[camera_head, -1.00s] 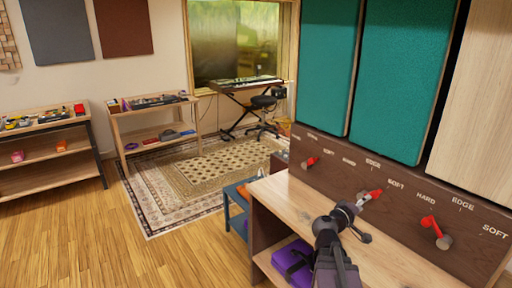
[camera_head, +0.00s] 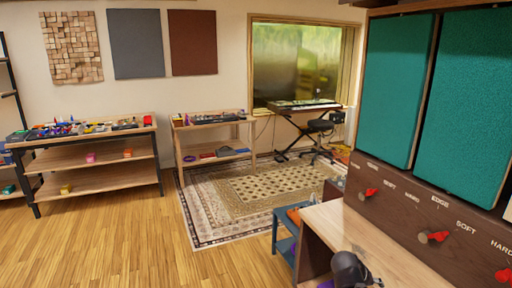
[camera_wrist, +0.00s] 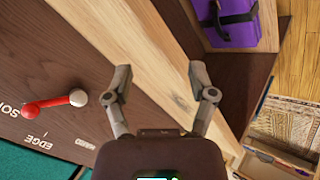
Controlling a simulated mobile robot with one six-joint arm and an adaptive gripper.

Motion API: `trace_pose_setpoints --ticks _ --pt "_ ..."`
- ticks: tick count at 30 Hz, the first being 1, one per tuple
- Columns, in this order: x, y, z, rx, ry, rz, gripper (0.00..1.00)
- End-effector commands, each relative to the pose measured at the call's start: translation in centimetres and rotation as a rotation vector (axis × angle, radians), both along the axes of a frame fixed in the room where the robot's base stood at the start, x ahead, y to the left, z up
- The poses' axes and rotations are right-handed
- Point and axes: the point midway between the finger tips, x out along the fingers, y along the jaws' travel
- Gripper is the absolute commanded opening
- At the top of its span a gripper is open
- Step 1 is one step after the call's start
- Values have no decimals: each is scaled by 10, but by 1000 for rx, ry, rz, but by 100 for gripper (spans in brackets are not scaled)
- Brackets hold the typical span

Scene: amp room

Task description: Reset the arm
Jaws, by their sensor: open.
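My gripper (camera_wrist: 163,85) is open and empty in the wrist view, its two fingers apart above the light wooden top (camera_wrist: 115,30) of the console. In the head view only a dark part of my arm shows at the bottom edge, over the console's wooden top (camera_head: 335,228); the fingers are not clear there. A red-handled knob (camera_wrist: 50,102) on the dark panel lies left of my gripper in the wrist view, apart from it. The head view shows red knobs on the panel, one at the left (camera_head: 368,194) and one in the middle (camera_head: 434,237).
Teal panels (camera_head: 398,90) rise above the knob panel. A purple case (camera_wrist: 235,25) sits below the top's edge. A blue stand (camera_head: 285,235) is left of the console. Wooden shelves (camera_head: 95,180) line the wall. The wooden floor (camera_head: 140,235) at left is clear.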

Motion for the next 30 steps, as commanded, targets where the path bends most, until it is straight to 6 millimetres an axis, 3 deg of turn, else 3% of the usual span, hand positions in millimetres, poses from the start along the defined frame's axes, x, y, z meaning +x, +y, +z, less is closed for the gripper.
trace_pose_setpoints --ticks 6,12,24,30 --pt "-11 71 -29 265 103 43 72" --pt "-23 122 -41 445 185 89 72" --pt "-42 187 -47 668 297 169 72" --pt "-41 186 -26 665 294 166 72"
